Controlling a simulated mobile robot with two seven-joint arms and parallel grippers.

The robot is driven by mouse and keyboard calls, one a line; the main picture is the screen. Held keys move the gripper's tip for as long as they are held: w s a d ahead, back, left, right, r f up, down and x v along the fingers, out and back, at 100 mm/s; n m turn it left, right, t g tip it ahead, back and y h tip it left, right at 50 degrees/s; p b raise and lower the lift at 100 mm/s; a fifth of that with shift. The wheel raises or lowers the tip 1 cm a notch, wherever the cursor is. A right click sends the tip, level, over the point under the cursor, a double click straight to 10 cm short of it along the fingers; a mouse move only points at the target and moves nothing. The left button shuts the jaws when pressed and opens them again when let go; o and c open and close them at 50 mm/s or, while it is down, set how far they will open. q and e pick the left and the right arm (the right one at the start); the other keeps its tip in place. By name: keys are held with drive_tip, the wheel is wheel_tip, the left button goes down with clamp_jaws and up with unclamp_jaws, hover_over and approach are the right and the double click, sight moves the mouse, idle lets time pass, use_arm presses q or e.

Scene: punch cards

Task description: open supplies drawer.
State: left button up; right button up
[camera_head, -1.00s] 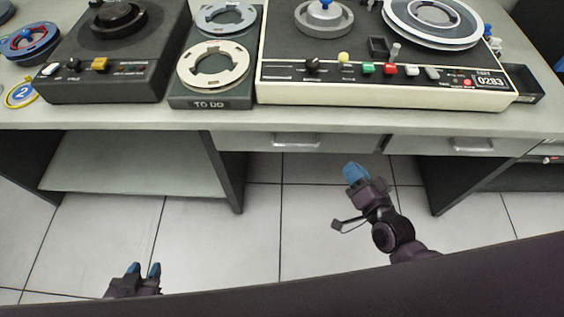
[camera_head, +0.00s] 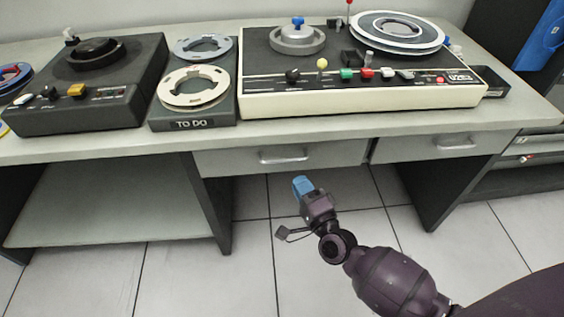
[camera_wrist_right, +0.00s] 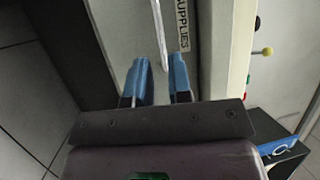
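The drawer marked SUPPLIES (camera_wrist_right: 203,35) shows in the right wrist view with a slim metal handle (camera_wrist_right: 159,35). It appears to be the left of the two desk drawers (camera_head: 225,161) in the head view, with a silver handle (camera_head: 284,158); it looks shut. My right gripper (camera_head: 303,186) is just below and in front of that handle. In the right wrist view its blue fingertips (camera_wrist_right: 160,82) are apart, and the handle's near end lines up with the gap between them. I see no clear contact. My left gripper is out of view.
A second drawer (camera_head: 438,147) is to the right. The desk (camera_head: 100,150) holds a cream tape machine (camera_head: 360,103), a TO DO reel stand (camera_head: 193,124) and a black machine (camera_head: 80,118). Desk supports (camera_head: 210,215) stand on both sides; the floor between is clear.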

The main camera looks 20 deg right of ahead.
sight(285, 160)
drive_tip(key=x, duration=0.8)
drive_tip(key=shift+w+b, duration=0.25)
drive_tip(key=shift+b, duration=0.05)
clamp_jaws()
